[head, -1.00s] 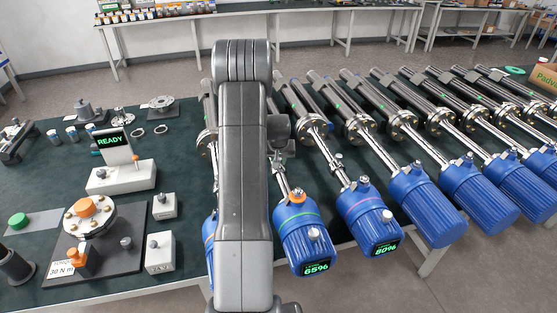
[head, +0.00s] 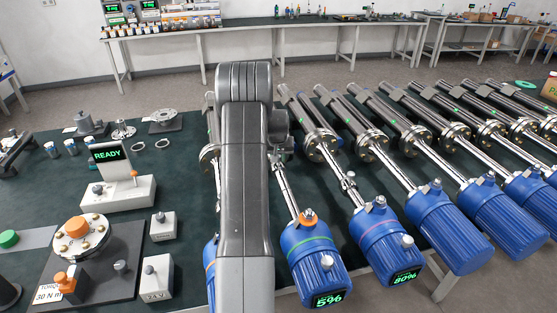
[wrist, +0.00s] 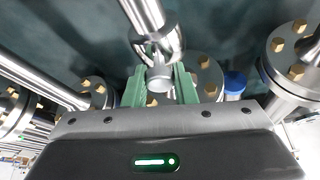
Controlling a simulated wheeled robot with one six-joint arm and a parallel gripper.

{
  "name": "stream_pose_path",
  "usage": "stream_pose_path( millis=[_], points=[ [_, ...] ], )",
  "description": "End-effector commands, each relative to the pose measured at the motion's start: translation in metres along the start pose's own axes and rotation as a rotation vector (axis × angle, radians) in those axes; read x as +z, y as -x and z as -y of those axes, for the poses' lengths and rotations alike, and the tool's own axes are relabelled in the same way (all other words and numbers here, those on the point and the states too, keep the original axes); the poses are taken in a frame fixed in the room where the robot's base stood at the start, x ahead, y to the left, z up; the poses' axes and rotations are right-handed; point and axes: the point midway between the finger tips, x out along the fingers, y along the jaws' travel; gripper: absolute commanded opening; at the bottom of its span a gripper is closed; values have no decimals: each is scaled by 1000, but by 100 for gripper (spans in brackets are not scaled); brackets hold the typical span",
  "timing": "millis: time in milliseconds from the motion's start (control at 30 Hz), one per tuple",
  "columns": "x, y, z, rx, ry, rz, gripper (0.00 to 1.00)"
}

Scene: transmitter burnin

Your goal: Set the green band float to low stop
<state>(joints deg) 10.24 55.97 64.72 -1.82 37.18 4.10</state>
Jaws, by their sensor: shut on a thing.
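The transmitter with the green band (head: 307,252) has a blue ribbed housing, an orange cap and a silver rod (head: 285,190) leading back.
At left are a READY display (head: 108,154) and an orange-capped flange fixture (head: 78,230). Bolted flanges (wrist: 292,55) lie close around my gripper.

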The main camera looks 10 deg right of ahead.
Motion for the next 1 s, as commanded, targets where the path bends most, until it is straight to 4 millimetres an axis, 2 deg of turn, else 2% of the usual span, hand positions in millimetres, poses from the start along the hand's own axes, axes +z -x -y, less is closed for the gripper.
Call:
stream_pose_path(
  millis=[100,133,200,233,533,667,767,1000],
  points=[
    [-5,2,1,-1,1,-13,0],
    [-5,2,1,-1,1,-13,30],
    [-4,2,1,-1,1,-12,44],
    [-4,2,1,-1,1,-11,46],
    [-3,2,0,-1,1,-8,46],
    [-3,12,0,-1,0,-11,46],
    [-3,26,0,-1,1,-10,46],
    [-2,76,1,-1,1,-12,46]
  ],
)
